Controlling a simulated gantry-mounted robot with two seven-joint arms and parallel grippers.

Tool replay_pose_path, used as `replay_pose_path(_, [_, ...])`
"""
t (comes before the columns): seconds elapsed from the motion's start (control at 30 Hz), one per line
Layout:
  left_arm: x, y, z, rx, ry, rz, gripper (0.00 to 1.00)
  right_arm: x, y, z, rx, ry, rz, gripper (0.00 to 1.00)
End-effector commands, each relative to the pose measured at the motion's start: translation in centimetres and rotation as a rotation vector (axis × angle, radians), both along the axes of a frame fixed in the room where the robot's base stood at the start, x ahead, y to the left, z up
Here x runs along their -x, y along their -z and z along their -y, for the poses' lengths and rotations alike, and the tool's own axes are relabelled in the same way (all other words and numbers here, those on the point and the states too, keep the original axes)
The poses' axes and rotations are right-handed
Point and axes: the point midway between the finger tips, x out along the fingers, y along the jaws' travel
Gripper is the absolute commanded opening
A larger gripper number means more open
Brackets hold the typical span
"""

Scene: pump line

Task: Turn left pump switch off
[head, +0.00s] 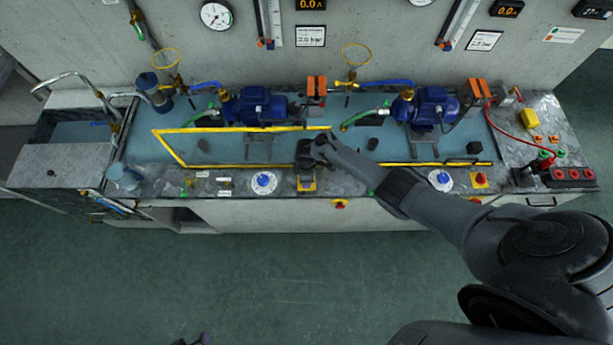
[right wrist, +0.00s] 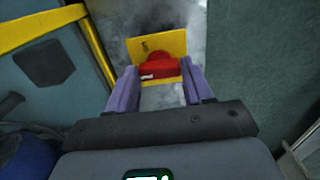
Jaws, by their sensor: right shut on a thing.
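The left pump switch (right wrist: 158,66) is a red knob on a yellow plate, between my right fingers in the right wrist view. In the head view its yellow plate (head: 307,186) shows on the bench's front ledge, and the knob is hidden under my right gripper (head: 308,166). In the right wrist view my right gripper (right wrist: 160,82) has its two purple fingers either side of the knob and is shut on it. The left pump (head: 262,106) is blue and stands behind the switch. A dark tip at the bottom edge seems to be my left gripper (head: 203,339).
A second red-on-yellow switch (head: 480,180) and a white-and-blue dial (head: 440,180) lie to the right. Another dial (head: 264,182) is just left of the gripper. A red-and-yellow knob (head: 340,204) is on the front face. A yellow frame (head: 215,129) borders the blue bench top.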

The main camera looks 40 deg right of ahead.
Motion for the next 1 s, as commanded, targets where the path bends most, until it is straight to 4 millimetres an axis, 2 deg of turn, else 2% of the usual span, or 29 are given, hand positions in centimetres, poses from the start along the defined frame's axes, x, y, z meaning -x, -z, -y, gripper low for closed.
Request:
replay_pose_path(0.2, [0.0, 0.0, 0.0, 0.0, 0.001, 0.0, 0.43, 0.1, 0.1, 0.0, 0.001, -0.003, -0.002, 0.21])
replay_pose_path(0.23, [0.0, 0.0, 0.0, -0.001, 0.001, 0.0, 0.43, 0.1, 0.1, 0.0, 0.001, -0.003, -0.002, 0.54])
replay_pose_path(0.4, [0.0, 0.0, -0.1, -0.005, 0.004, 0.0, 0.43, 0.1, 0.1, 0.0, 0.001, -0.002, -0.001, 0.77])
replay_pose_path(0.77, [0.0, -0.3, -0.3, -0.014, 0.009, 0.0, 0.43, 0.0, -0.5, 0.0, 0.0, -0.001, 0.001, 0.77])
replay_pose_path(1.0, [0.0, -1.8, -0.3, -0.012, 0.008, 0.0, 0.43, 0.0, -3.8, 0.0, 0.0, -0.001, 0.001, 0.77])
